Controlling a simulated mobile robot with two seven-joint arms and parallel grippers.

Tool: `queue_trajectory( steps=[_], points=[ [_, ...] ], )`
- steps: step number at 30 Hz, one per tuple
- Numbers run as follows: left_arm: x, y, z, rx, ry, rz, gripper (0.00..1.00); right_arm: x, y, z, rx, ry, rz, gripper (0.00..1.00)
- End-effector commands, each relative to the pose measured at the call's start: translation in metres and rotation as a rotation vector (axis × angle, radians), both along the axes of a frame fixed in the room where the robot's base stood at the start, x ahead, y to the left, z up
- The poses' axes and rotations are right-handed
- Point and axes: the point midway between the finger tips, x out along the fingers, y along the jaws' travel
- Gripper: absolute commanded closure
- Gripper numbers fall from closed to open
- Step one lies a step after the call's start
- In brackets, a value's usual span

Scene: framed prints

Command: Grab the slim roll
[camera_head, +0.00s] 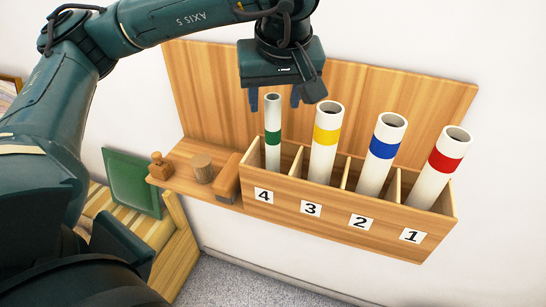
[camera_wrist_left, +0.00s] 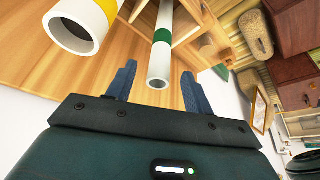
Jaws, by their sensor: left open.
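The slim roll (camera_head: 272,134) is a thin white tube with a green band. It stands upright in the compartment labelled 4 of the wooden rack (camera_head: 345,222). In the left wrist view the slim roll (camera_wrist_left: 160,58) shows its open end towards my gripper, between the two fingers. My left gripper (camera_head: 273,98) is open, pointing down at the roll's top end. Its fingers (camera_wrist_left: 157,85) stand on either side of the roll's end, and I cannot tell whether they touch it. My right gripper is not in view.
Thicker rolls with yellow (camera_head: 325,137), blue (camera_head: 383,150) and red (camera_head: 446,162) bands stand in compartments 3, 2 and 1. A wooden stamp (camera_head: 160,167) and a round wooden piece (camera_head: 202,168) sit on the shelf at the left. A green frame (camera_head: 131,183) leans below.

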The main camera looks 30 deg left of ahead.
Motion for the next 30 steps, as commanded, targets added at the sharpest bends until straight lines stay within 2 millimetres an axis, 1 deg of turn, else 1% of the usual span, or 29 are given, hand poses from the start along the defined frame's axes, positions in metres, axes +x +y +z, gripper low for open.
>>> queue_trajectory(
  steps=[8,11,15,18,24,26,30],
  points=[
    [0.006,0.007,-0.02,0.0,0.002,-0.001,0.48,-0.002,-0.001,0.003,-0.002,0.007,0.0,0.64],
    [0.011,0.013,-0.033,-0.001,0.003,0.001,0.48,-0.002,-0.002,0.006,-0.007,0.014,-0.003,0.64],
    [0.017,0.017,-0.051,-0.002,0.002,0.001,0.48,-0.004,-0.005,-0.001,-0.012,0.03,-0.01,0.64],
    [0.019,0.019,-0.057,-0.001,0.0,0.0,0.48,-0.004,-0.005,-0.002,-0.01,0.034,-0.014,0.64],
    [0.019,0.019,-0.058,-0.002,-0.001,-0.001,0.48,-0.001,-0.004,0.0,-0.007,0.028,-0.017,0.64],
    [0.019,0.019,-0.058,-0.002,-0.001,-0.001,0.51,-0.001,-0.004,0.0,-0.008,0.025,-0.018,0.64],
    [0.019,0.019,-0.058,-0.002,-0.001,-0.001,0.63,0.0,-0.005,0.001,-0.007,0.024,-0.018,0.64]
  ],
)
